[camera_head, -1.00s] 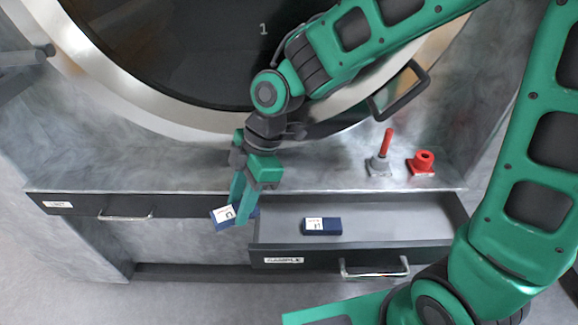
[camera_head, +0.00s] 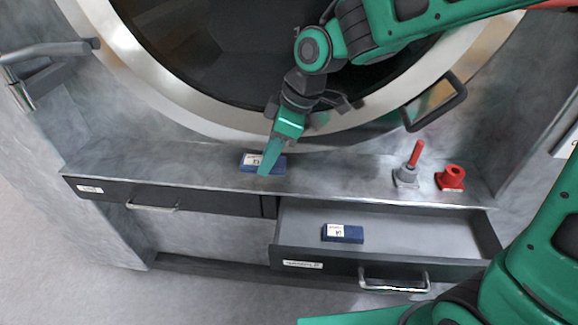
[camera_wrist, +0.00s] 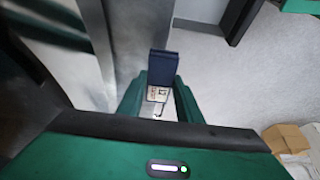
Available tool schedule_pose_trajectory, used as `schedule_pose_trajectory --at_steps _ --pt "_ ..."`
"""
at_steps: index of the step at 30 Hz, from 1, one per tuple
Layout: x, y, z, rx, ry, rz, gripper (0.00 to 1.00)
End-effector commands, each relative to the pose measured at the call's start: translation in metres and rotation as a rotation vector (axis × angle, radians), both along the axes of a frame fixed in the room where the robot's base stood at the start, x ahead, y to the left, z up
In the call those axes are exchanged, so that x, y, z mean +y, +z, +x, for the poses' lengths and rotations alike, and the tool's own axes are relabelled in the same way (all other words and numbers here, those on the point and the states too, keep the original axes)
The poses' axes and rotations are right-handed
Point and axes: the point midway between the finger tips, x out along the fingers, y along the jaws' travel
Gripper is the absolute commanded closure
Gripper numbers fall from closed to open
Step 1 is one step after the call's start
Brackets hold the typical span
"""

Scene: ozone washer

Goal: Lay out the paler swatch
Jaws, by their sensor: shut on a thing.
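My gripper (camera_head: 268,166) is shut on a dark blue swatch (camera_head: 279,163) with a white label at its left end. It holds the swatch over the metal ledge (camera_head: 200,160), below the round door. I cannot tell whether the swatch touches the ledge. In the wrist view the held swatch (camera_wrist: 163,68) stands out between the two green fingers. A second blue swatch (camera_head: 350,234) with a white label lies in the open drawer (camera_head: 420,235). Both look nearly the same blue, and I cannot tell surely which is paler.
A grey holder with a red handle (camera_head: 415,155) and a red fitting (camera_head: 451,177) stand on the ledge's right part. The left drawer (camera_head: 170,198) is shut. The ledge left of my gripper is clear. A door handle (camera_head: 436,102) juts out above.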

Motion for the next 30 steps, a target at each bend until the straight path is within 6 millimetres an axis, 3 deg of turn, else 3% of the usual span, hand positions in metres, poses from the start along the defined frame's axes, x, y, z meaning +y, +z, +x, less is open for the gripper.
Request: schedule_pose_trajectory --at_steps 9,14,22,30 --pt "-0.032 -0.028 0.033 0.000 -0.002 0.000 1.00" --pt "-0.035 -0.034 0.035 0.000 0.000 0.000 1.00" --pt "-0.035 -0.067 0.035 0.001 -0.001 -0.001 1.00" --pt "-0.035 -0.069 0.036 -0.002 -0.001 0.000 1.00"
